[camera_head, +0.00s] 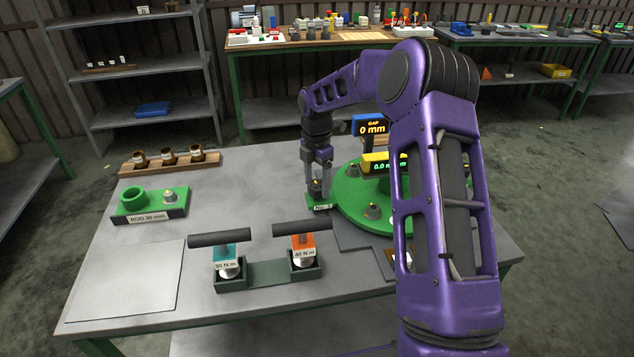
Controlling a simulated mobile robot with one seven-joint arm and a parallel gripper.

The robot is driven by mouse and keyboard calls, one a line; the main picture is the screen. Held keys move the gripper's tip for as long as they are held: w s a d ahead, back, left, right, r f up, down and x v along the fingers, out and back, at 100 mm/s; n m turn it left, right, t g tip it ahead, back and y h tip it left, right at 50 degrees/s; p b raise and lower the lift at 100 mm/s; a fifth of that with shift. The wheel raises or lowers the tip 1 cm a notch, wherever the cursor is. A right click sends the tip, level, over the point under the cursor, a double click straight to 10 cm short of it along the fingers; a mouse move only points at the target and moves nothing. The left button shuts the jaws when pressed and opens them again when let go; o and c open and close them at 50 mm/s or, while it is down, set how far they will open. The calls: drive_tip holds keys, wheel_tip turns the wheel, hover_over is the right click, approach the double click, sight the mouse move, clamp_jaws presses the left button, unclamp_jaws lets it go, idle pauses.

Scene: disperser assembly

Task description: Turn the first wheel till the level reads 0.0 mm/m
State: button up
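A green round disc (349,207) lies on the table, partly hidden behind my purple arm. A yellow level box (374,169) on it shows a green reading that looks like 0.0 m…; the end of the text is cut off by my arm.
A blue display (370,127) reads GAP 0 mm behind the disc. Two torque tools, teal (226,250) and orange (303,242), stand in a front holder. A green rod fixture (150,203) and a wooden rack (168,162) are left.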

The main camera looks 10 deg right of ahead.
sight(316, 185)
drive_tip(key=shift+o, duration=1)
wheel_tip(316, 185, up, 17)
drive_tip(key=shift+r, duration=0.15)
